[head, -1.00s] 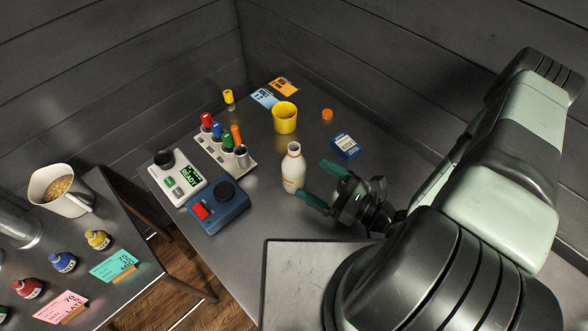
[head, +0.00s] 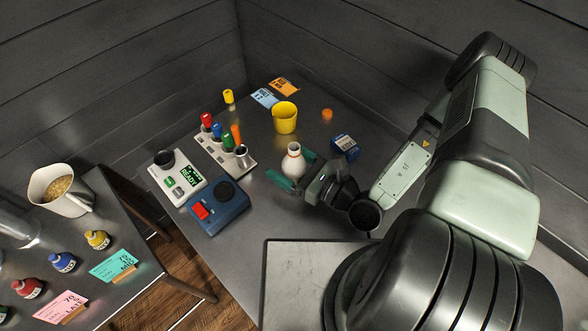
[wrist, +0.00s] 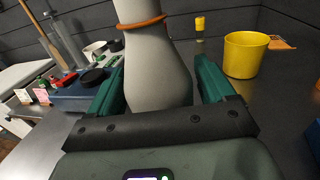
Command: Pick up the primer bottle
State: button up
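The primer bottle appears to be the white bottle (head: 293,162) with an orange-brown neck ring, upright on the grey table; its label cannot be read. In the wrist view the bottle (wrist: 155,70) stands between my fingers, its top cut off by the frame. My gripper (head: 296,172) is low over the table, with one green finger on each side of the bottle. In the wrist view my gripper (wrist: 160,88) is open around the bottle's body, with a narrow gap at the right finger; contact on the left cannot be told.
A blue device (head: 220,206) and a rack of coloured vials (head: 222,145) stand left of the bottle. A yellow cup (head: 285,117) is behind it and a blue box (head: 345,146) to its right. An orange cap (head: 327,115) lies farther back. The table's right side is fairly clear.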

jog(key=c, duration=1)
jog(key=shift+r, duration=0.1)
